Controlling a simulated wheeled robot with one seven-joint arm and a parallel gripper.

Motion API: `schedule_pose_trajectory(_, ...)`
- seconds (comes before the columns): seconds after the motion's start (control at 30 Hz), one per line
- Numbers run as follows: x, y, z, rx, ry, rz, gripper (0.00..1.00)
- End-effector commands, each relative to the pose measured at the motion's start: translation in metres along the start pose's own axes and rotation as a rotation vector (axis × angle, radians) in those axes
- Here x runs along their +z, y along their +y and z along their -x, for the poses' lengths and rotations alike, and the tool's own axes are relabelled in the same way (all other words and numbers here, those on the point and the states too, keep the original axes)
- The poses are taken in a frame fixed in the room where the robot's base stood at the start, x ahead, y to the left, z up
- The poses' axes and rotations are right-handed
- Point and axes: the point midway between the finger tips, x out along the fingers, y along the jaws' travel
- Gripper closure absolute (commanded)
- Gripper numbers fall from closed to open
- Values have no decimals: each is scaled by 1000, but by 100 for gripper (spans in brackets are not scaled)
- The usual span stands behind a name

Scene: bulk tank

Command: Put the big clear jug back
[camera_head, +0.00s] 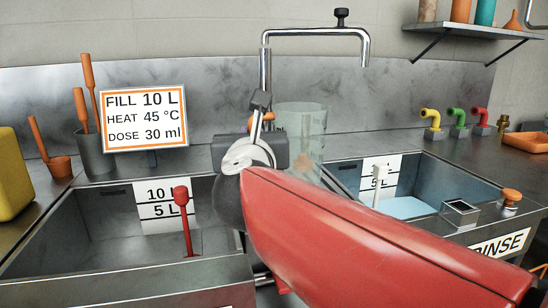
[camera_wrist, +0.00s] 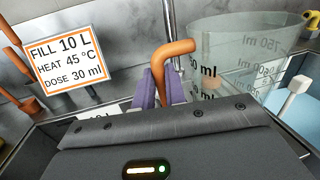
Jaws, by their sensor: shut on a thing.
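The big clear jug (camera_head: 301,128) is see-through, with dark volume marks and an orange handle. In the head view it is upright behind my gripper, over the divide between the two basins. The wrist view shows the jug (camera_wrist: 235,60) close up at upper right, its orange handle (camera_wrist: 172,55) running down between my purple fingers. My gripper (camera_wrist: 165,88) is shut on that handle. In the head view my gripper body and red arm cover the jug's lower part, so its base is hidden.
The left basin (camera_head: 95,225) has level marks and a red plug handle. The right basin (camera_head: 455,185) holds light-blue liquid and a white handle. A faucet (camera_head: 265,75) rises beside the jug. A sign (camera_head: 144,118) and a grey holder (camera_head: 95,155) stand left. A shelf (camera_head: 470,30) hangs upper right.

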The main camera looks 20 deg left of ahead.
Motion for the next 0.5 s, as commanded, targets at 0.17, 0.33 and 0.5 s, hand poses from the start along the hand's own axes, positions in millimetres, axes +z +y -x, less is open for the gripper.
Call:
schedule_pose_trajectory(0.17, -18, 1, 1, 1, 1, 1, 100)
schedule_pose_trajectory(0.33, -40, 2, 1, 1, 0, -1, 100)
schedule_pose_trajectory(0.5, -42, 2, 1, 0, -2, -2, 100)
